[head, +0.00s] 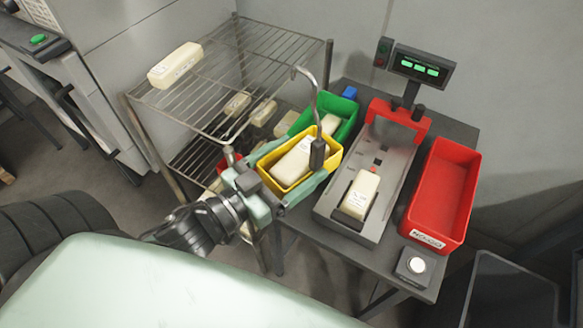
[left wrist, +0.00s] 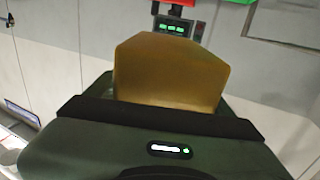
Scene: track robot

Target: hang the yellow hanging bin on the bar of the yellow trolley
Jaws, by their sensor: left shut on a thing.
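The yellow bin (head: 289,186) is in the middle of the head view, with a cream block (head: 293,161) lying in it. My left gripper (head: 292,166) is shut on the bin, its pale green fingers along two sides. In the left wrist view, a dull yellow surface of the bin (left wrist: 170,72) stands between the fingers. A grey hooked rod (head: 315,100) with a dark lower part rises at the bin; I cannot tell how it is attached. No yellow trolley or its bar can be made out. My right gripper is not in view.
A wire rack (head: 215,85) with cream blocks stands at the left. A green bin (head: 345,106) is just behind the yellow one. On the dark table (head: 300,222) are a grey and red device (head: 330,203) holding a block and a red bin (head: 440,190). A display (head: 419,66) stands behind.

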